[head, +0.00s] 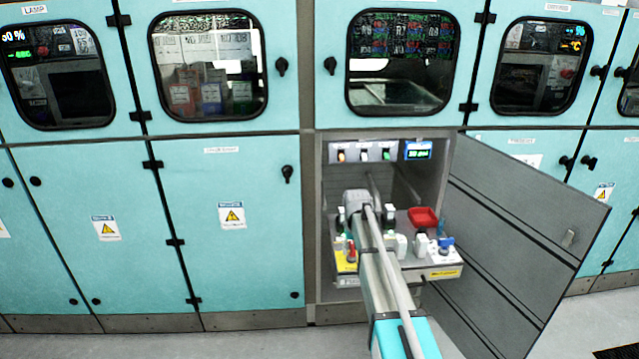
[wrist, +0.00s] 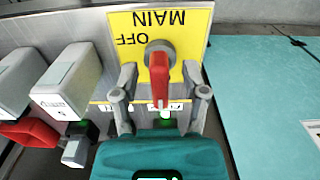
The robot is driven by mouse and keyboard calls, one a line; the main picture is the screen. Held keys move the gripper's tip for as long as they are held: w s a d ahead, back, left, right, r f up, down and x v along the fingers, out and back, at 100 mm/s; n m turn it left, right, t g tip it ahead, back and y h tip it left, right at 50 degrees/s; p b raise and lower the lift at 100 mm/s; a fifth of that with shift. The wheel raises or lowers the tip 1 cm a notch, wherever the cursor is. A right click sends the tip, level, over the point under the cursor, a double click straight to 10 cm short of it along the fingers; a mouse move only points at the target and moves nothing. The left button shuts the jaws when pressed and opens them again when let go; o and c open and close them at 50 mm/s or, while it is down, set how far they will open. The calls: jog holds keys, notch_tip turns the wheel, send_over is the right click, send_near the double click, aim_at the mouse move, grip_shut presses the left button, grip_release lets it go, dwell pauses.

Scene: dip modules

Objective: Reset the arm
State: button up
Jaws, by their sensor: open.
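My gripper (wrist: 164,88) is open in the wrist view, with one finger on each side of a red switch handle (wrist: 159,78). Gaps show between the handle and both fingers. The handle sits on a round grey hub on a yellow plate (wrist: 185,22) reading MAIN and OFF, upside down in this view. A green light glows below the handle. In the head view my arm (head: 375,265) reaches into the open cabinet bay, and its end hides part of the panel there.
A grey cabinet door (head: 520,240) stands open on the right. A red tray (head: 423,218) and several small devices sit on the pulled-out panel (head: 447,259). White blocks (wrist: 68,82) and a red lever (wrist: 28,132) lie left of my gripper. Floor is clear in front.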

jog(key=s+a, duration=0.1)
jog(key=s, duration=2.8)
notch_tip(320, 180, up, 15)
jog(key=p, duration=1.5)
jog(key=shift+w+a+r, duration=0.2)
jog(key=shift+w, duration=0.25)
